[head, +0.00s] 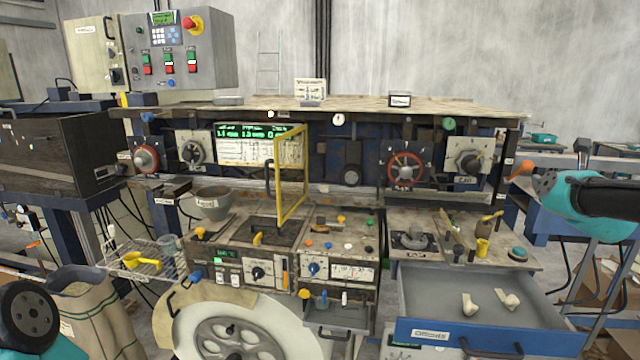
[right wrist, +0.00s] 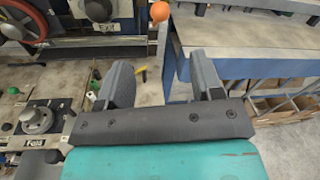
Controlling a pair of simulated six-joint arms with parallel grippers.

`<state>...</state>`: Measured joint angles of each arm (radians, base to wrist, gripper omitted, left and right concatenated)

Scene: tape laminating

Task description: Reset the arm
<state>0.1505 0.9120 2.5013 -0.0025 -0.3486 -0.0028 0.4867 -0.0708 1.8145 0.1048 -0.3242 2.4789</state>
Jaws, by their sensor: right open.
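My right gripper (right wrist: 161,78) shows in the right wrist view with its two grey fingers apart and nothing between them. In the head view my right arm, teal and black, comes in from the right edge beside the workbench (head: 440,104), clear of the open drawer (head: 415,331). Its fingers cannot be made out there. Only a teal and black part of my left arm shows at the lower left of the head view; the left gripper is out of view.
The blue-fronted drawer holds two pale objects (head: 508,299). A yellow frame (head: 291,178) stands upright over the console. An orange ball (head: 522,168) is close to my right arm. A sack (head: 95,305) and a wire rack (head: 146,262) are at the left.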

